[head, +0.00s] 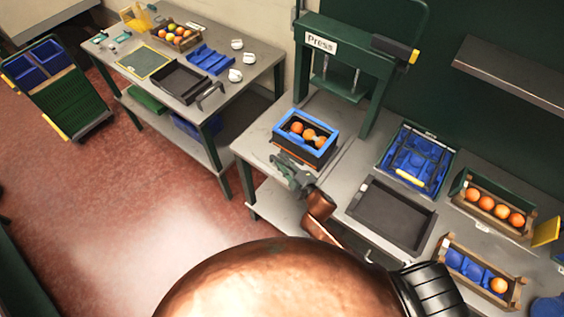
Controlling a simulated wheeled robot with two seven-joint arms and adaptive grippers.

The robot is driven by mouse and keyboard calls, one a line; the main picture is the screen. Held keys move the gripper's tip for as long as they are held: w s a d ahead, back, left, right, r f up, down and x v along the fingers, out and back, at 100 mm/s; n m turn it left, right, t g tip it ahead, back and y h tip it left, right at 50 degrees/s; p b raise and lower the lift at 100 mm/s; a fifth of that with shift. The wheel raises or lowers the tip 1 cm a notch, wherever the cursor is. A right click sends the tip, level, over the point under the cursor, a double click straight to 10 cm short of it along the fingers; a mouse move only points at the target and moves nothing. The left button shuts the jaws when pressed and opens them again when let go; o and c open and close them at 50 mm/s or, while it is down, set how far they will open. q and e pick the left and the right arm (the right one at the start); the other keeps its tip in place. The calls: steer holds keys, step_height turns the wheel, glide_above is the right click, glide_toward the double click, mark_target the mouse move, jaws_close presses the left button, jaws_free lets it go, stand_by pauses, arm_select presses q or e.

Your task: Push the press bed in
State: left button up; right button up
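The green press (343,65) stands at the back of the right-hand table, with a "Press" label on its top beam. In front of its frame, toward me, sits a box with a blue rim (331,131) and several oranges inside. Under it is a dark base with a brown front edge (294,161), which seems to be the press bed. My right gripper (290,170) is close to that front edge, low over the table. I cannot tell if it touches, or if its fingers are open. My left gripper is not in view.
Right of the bed lie an empty dark tray (371,226), a blue crate (384,158) with a dark frame, and wooden crates of fruit (526,232). A second table (226,98) with trays stands left, beyond open red floor (150,190).

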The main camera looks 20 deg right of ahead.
jaws_close()
stand_by(0.3)
steer(key=shift+w+d, duration=0.1)
steer(key=w+d, duration=0.4)
steer(key=d, duration=0.1)
steer(key=w+d, duration=0.2)
steer(key=shift+d, duration=0.35)
jaws_free()
steer(key=shift+s, duration=0.1)
